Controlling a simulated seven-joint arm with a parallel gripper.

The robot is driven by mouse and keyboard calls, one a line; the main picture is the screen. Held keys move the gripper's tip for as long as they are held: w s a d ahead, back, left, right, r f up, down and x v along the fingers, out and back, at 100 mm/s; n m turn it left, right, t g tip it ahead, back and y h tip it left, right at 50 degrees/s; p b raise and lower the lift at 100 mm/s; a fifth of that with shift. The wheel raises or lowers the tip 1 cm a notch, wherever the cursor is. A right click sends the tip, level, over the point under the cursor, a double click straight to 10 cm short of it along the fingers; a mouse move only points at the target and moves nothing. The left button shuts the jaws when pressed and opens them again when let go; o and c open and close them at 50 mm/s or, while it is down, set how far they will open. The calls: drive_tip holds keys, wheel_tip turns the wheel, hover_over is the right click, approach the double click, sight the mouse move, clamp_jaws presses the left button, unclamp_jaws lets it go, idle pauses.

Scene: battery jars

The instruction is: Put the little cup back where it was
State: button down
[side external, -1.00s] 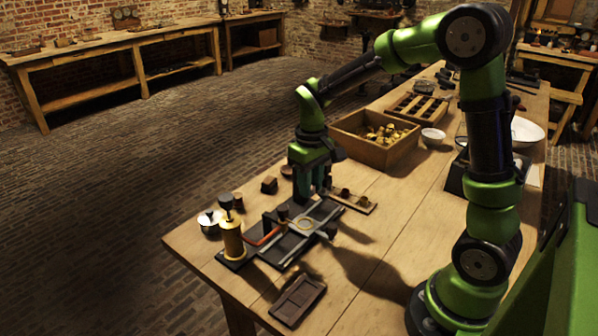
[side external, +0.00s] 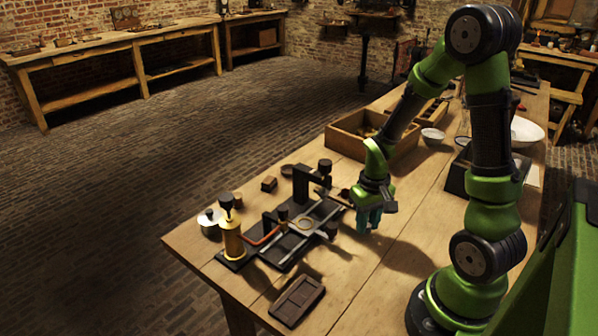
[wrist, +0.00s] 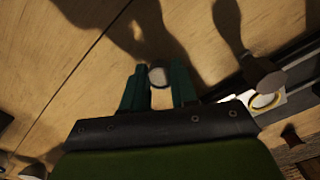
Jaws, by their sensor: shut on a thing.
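My gripper (side external: 368,222) points down over the bare planks to the right of the black fixture (side external: 285,250). In the wrist view my gripper (wrist: 157,92) has its two teal fingers on either side of a small cup (wrist: 158,76), shut on it. The cup shows as a pale round top with a dark rim. In the side view the fingers hide it. It seems to be just above the table, but the exact gap is hard to tell. A pale ring (side external: 305,222) lies on the fixture; it also shows yellowish in the wrist view (wrist: 263,100).
The fixture carries dark posts (side external: 324,168) and a brass cylinder (side external: 232,240). A brown tray (side external: 297,299) lies in front. The planks right of the fixture are clear.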

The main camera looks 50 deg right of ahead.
drive_tip(key=shift+f, duration=0.5)
drive_tip(key=shift+f, duration=0.1)
drive_tip(key=c, duration=0.9)
unclamp_jaws()
wheel_tip(320, 180, up, 12)
drive_tip(key=a+r+t, duration=0.2)
drive_tip(key=a+r, duration=0.2)
drive_tip(key=a, duration=0.1)
drive_tip(key=s+a+r+n+t+y, duration=0.1)
drive_tip(key=a+r+t, duration=0.1)
drive_tip(key=a+r, duration=0.2)
drive_tip(key=a+r+n+t+y, duration=0.1)
drive_tip(key=a+r+t, duration=0.2)
drive_tip(key=a, duration=0.4)
drive_tip(key=shift+s+r, duration=0.3)
drive_tip(key=shift+r, duration=0.15)
